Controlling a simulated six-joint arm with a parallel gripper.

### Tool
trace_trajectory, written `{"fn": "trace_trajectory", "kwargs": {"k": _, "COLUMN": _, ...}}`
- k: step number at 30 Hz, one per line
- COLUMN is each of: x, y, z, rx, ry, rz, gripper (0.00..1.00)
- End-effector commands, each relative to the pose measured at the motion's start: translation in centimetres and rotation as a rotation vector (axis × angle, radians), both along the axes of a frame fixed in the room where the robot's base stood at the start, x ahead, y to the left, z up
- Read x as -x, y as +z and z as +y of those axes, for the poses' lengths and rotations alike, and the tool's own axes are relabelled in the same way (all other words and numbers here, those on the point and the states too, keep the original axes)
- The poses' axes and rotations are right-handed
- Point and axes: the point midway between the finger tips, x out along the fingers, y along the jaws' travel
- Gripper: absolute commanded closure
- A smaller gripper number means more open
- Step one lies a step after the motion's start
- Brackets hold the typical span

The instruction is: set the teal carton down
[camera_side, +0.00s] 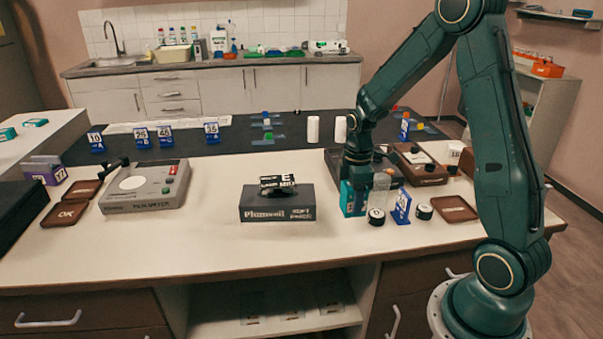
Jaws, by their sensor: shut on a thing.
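The teal carton (349,201) is a small upright box on the right half of the white table. My gripper (357,181) points down over it and is shut on its upper part. The carton's base is at or close to the table top; I cannot tell whether it touches. The gripper hides the carton's top.
A blue number stand (401,208) and black-and-white round pieces (376,217) stand close on the carton's right. A dark box (277,203) is at the table's middle, a grey device (147,187) at left. A brown tray (453,209) lies right. The table front is clear.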

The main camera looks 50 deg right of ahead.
Motion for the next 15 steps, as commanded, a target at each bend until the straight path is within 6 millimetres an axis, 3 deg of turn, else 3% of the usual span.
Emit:
{"fn": "trace_trajectory", "kwargs": {"k": 6, "x": 0.0, "y": -3.3, "z": 0.0, "rx": -0.001, "ry": 0.000, "rz": 0.002, "gripper": 0.72}}
{"fn": "trace_trajectory", "kwargs": {"k": 15, "x": 0.0, "y": -4.1, "z": 0.0, "rx": 0.001, "ry": 0.000, "rz": -0.001, "gripper": 0.72}}
